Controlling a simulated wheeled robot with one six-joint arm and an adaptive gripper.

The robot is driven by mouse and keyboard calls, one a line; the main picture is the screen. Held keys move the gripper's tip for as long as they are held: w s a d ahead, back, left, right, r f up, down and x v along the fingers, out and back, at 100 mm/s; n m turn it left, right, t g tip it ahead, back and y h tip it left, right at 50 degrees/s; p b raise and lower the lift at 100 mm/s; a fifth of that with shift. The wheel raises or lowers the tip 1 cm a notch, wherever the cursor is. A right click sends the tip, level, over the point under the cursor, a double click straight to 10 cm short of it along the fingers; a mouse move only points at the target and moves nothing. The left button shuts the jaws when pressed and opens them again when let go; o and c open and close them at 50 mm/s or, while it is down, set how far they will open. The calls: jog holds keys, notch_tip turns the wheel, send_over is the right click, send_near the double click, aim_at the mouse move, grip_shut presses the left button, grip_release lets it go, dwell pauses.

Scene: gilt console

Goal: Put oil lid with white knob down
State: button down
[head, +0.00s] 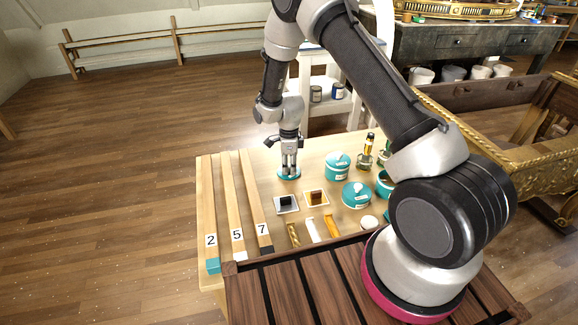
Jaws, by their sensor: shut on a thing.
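My gripper (289,168) points down over the back left part of the light wooden table (262,178). It is shut on a small teal lid (288,178), which lies flat beneath the fingers. The lid's knob is hidden between the fingers. The lid is at or just above the table top; I cannot tell whether it touches. A teal jar (384,189) at the right, partly hidden by my arm, looks open at the top.
Two small square trays (286,205) (317,199) lie in front. Numbered wooden strips (230,200) fill the left side. Small bottles (367,150) stand at the back right. Bare table surrounds the lid.

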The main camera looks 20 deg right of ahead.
jog(key=shift+f, duration=0.15)
jog(key=c, duration=1.3)
grip_release()
jog(key=shift+o, duration=0.2)
notch_tip(320, 180, up, 12)
jog(key=r, duration=0.1)
notch_tip(320, 180, up, 14)
jog(key=f+n+t, duration=0.1)
jog(key=n, duration=0.4)
send_over(289, 165)
jog(key=s+d, duration=0.5)
jog(key=s+d+r+n+t, duration=0.1)
jog(key=s+d+r+n, duration=0.35)
jog(key=s+r, duration=0.45)
jog(key=s+d+r+n+t, duration=0.1)
jog(key=s+d+r+n, duration=0.2)
jog(key=s+r+n, duration=0.55)
jog(key=s+d+n+t, duration=0.1)
jog(key=s+d+n, duration=0.1)
jog(key=s, duration=0.9)
jog(key=shift+s+f+n, duration=0.3)
jog(key=shift+s+f, duration=0.1)
jog(key=shift+f, duration=0.05)
